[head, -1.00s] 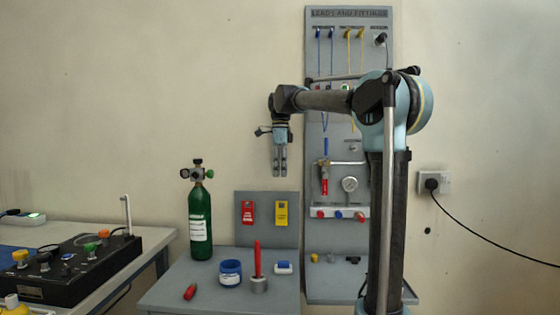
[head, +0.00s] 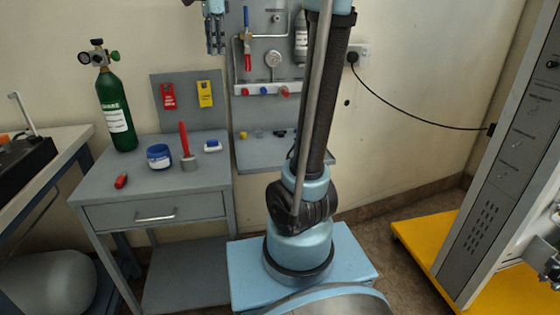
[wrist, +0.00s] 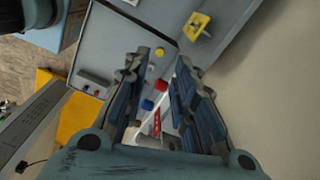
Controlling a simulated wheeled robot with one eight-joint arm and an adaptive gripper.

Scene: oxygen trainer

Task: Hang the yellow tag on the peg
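The yellow tag (head: 205,94) is flat against the small grey board (head: 180,122) behind the bench, to the right of a red tag (head: 168,96). The peg at the yellow tag is too small to make out in the head view. In the wrist view, a yellow piece (wrist: 197,27) with a small pin-like part on a grey surface looks like the same tag. My gripper (head: 216,50) points down, above and slightly right of the yellow tag. Its fingers also show in the wrist view (wrist: 160,85), spread apart with nothing held between them.
The grey bench (head: 100,182) holds a green cylinder (head: 115,115), a blue-rimmed jar (head: 159,157), a red pen in a holder (head: 186,150) and a small blue-white item (head: 212,146). The tall wall panel (head: 270,20) with gauge and knobs stands right. A yellow-based cabinet (head: 415,240) is far right.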

